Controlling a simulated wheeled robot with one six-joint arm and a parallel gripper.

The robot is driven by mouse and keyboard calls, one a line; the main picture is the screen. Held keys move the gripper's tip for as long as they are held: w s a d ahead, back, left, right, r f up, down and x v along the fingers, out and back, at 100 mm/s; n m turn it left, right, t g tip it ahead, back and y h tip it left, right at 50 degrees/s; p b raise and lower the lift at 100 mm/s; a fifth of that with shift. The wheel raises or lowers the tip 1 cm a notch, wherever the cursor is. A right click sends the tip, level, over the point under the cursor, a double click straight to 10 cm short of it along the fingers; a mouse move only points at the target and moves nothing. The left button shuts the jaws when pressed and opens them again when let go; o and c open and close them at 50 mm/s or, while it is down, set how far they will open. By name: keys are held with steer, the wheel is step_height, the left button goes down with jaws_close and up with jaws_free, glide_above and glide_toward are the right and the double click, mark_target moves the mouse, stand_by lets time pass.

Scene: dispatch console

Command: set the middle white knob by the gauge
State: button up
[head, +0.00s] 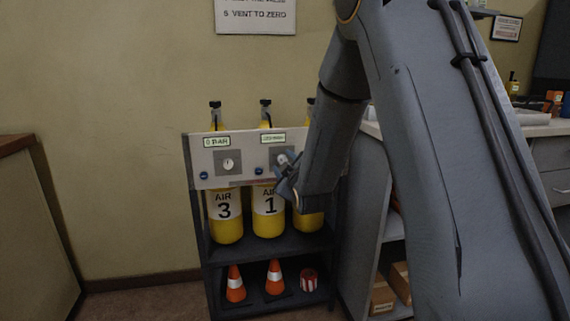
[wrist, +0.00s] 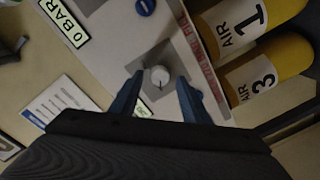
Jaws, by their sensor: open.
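The pale control panel (head: 243,167) carries white knobs in a row on grey plates. In the wrist view the knob (wrist: 160,77) lies between the tips of my gripper (wrist: 159,81), which is open, with a gap on both sides. A dark mark shows on the knob. The middle green gauge (head: 273,138) sits above it; its reading is too small to make out. In the wrist view my gripper hides most of it.
The left gauge (head: 217,142) reads 0 BAR above the left knob (head: 228,164). Blue buttons (head: 258,170) sit beside the knobs. Yellow AIR cylinders (head: 229,226) stand below the panel, with cones (head: 235,286) on the lower shelf. My arm hides the panel's right end.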

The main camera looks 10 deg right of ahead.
steer(key=s+p, duration=0.1)
steer(key=s, duration=0.6)
steer(key=shift+s+r, duration=0.2)
steer(key=shift+s, duration=0.15)
steer(key=shift+d, duration=0.1)
steer(key=s+a+f+m+g+y, duration=0.1)
steer(key=s+a+f+m+g, duration=0.15)
steer(key=s+a+g, duration=0.4)
steer(key=s+a+f+m+g, duration=0.1)
steer(key=s+a+f+g, duration=0.25)
steer(key=s, duration=0.55)
steer(key=s+a+m+g+h, duration=0.2)
steer(key=s+g, duration=0.5)
steer(key=s, duration=1.7)
steer(key=s+d+r+m+p, duration=0.1)
steer(key=d+r+m+p, duration=0.3)
steer(key=d+r+p, duration=0.8)
steer(key=shift+r+m+p, duration=0.35)
steer(key=shift+r+p, duration=1.05)
steer(key=shift+p, duration=3.65)
